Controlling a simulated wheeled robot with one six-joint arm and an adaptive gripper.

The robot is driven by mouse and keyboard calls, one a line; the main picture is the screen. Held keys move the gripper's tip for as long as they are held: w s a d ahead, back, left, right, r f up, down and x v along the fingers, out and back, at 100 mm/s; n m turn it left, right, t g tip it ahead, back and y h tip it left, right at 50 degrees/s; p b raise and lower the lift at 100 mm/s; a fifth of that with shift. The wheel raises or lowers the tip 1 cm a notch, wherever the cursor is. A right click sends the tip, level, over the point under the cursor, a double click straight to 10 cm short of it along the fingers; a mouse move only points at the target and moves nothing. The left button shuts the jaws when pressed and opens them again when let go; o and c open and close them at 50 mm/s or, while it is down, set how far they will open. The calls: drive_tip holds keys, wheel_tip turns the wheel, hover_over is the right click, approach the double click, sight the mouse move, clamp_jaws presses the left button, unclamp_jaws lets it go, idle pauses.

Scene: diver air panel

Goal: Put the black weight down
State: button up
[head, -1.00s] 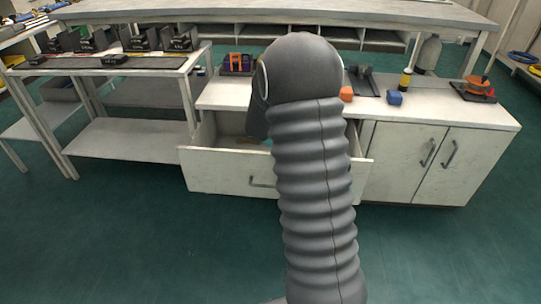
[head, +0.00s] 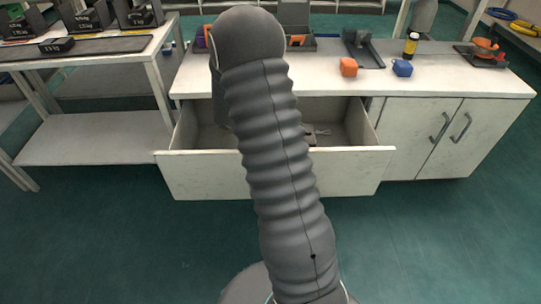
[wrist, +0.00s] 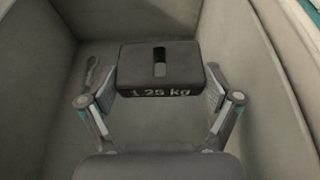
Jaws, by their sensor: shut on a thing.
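The black weight (wrist: 160,65), marked 1.25 kg with a slot in its top, is between the fingers of my gripper (wrist: 160,88) in the wrist view. My gripper is shut on its two sides. Pale drawer walls surround them, so the weight is in or just above the open drawer (head: 275,175). I cannot tell whether it touches the drawer floor.
A small grey tool (wrist: 92,72) lies left of the weight in the drawer. More black weights stand on the left table (head: 110,62).

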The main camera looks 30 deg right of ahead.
drive_tip(key=shift+f+b, duration=0.8)
drive_tip(key=shift+f, duration=5.45)
drive_tip(key=shift+f, duration=0.15)
drive_tip(key=o, duration=1.5)
drive_tip(key=shift+o, duration=0.2)
drive_tip(key=shift+a, duration=0.15)
drive_tip(key=v, duration=1.2)
